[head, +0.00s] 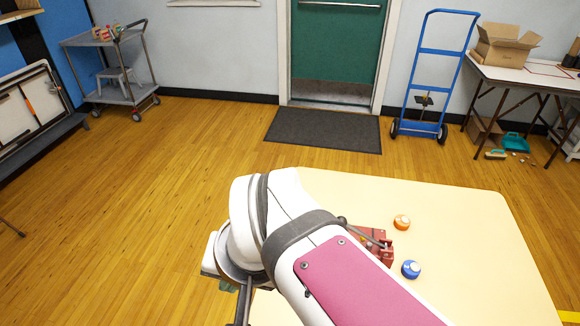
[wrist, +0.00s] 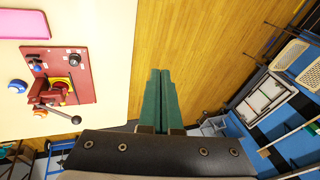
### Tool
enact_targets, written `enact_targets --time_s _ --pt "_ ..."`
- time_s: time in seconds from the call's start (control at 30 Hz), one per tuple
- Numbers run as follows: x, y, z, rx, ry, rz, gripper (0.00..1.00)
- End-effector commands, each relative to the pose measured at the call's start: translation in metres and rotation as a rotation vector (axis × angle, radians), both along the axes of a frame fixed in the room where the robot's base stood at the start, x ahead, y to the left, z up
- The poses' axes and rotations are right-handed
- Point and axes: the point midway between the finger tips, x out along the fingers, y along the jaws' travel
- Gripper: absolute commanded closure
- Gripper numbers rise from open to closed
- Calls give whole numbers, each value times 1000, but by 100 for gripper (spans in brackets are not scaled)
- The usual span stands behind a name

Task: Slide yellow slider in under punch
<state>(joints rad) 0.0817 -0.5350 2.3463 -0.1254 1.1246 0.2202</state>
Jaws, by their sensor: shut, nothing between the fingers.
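In the wrist view a red punch device (wrist: 85,78) stands on the cream table at the left. It has a lever ending in a black ball, and dark round parts. A little yellow (wrist: 61,82) shows in its middle, probably the yellow slider; whether it lies under the punch is too small to tell. In the head view the red device (head: 385,250) is partly hidden behind my arm, and no slider can be made out. My gripper (wrist: 160,72) has green fingers pressed together, empty. It is off the table's edge, over the floor, well apart from the device.
A blue button (head: 411,269) and an orange button (head: 402,222) stand beside the device on the cream table (head: 470,225). The table's right part is clear. A cart, hand truck and side table stand far off.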

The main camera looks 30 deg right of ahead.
Motion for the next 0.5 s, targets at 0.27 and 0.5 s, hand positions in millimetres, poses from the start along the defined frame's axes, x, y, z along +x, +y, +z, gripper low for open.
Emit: enact_targets --time_s 0.27,0.5 --pt "109 -136 21 196 232 -1054 100" --pt "122 -292 -56 266 455 -2194 100"
